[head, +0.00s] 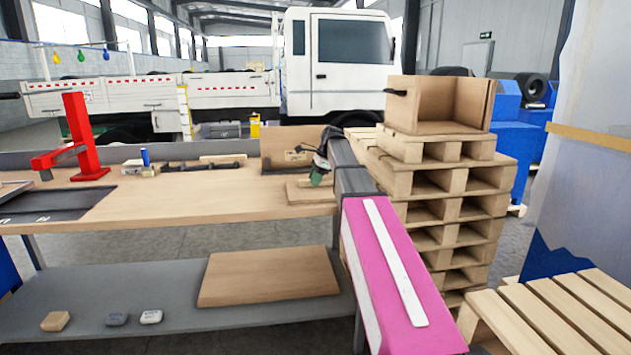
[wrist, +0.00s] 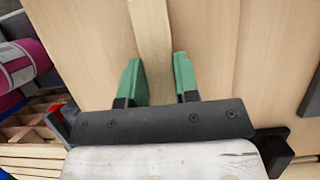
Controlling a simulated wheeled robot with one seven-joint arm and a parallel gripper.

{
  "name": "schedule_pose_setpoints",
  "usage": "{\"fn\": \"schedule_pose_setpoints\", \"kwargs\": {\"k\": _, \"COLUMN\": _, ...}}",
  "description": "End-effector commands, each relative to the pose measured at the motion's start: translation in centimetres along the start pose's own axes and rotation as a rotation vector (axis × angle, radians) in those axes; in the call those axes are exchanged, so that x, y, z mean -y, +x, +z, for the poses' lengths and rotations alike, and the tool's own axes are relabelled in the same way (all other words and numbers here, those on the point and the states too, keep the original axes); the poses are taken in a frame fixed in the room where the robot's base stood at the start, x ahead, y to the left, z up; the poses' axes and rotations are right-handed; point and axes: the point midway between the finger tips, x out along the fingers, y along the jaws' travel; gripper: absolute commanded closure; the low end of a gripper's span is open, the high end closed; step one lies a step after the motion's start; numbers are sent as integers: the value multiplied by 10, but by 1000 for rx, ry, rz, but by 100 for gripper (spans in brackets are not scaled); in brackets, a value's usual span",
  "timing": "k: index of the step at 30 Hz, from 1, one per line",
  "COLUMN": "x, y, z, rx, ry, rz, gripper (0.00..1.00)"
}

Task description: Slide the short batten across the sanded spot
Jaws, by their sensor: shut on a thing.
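The short batten (wrist: 152,35) is a pale wooden strip. In the wrist view it runs from the top edge down between the two green fingers of my gripper (wrist: 159,82), which is shut on it. It lies over a broad, light wooden surface (wrist: 225,50). In the head view my gripper (head: 319,172) is at the right end of the workbench (head: 190,195), over a small flat board (head: 305,197). The batten is too small and too covered there to tell apart. I cannot make out a sanded spot in either view.
A red press (head: 75,140) stands at the bench's left. A dark rail (head: 205,166) and small items lie along the back, with an upright board (head: 284,145) behind my gripper. Stacked pallets (head: 440,205) stand close at the right. The bench's middle is clear.

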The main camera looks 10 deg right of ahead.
Motion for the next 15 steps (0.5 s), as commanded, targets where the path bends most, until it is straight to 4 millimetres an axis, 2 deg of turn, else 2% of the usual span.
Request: {"fn": "schedule_pose_setpoints", "kwargs": {"k": 15, "x": 23, "y": 0, "z": 0, "rx": 0, "ry": 0, "rz": 0, "gripper": 94}}
